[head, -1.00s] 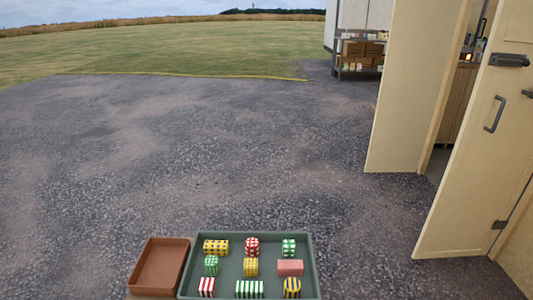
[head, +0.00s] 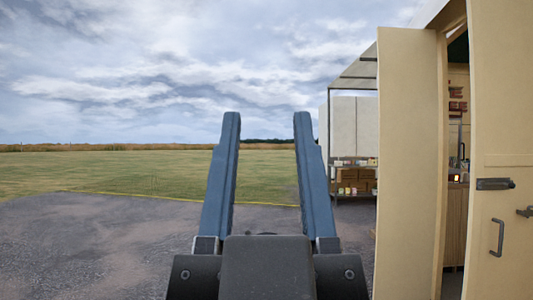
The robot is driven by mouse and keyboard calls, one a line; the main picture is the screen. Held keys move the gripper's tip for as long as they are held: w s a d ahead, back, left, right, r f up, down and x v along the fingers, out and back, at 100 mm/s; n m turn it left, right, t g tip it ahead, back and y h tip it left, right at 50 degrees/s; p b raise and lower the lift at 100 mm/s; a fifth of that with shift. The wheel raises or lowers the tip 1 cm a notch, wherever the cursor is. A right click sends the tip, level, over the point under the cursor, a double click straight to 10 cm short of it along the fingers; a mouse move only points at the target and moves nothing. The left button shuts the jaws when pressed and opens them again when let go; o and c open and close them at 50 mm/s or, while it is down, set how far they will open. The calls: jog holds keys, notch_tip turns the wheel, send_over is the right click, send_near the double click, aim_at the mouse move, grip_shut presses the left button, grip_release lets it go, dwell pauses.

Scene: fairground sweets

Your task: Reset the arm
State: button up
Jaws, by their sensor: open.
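My gripper (head: 267,122) stands upright in the middle of the head view, its two long blue-grey fingers pointing up and set wide apart. It is open, with nothing between the fingers but grass and sky behind. The tray of sweets and the brown box are out of view now.
A cream door panel (head: 405,165) and a second door (head: 503,150) with a handle stand open on the right. A shelf with boxes (head: 355,180) is farther back. Dark paved ground (head: 90,245) on the left is clear, with grass (head: 110,172) beyond a yellow line.

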notch_tip(320, 180, up, 22)
jog(key=p, duration=2.2)
jog(key=shift+w+a, duration=0.1)
jog(key=shift+a, duration=0.1)
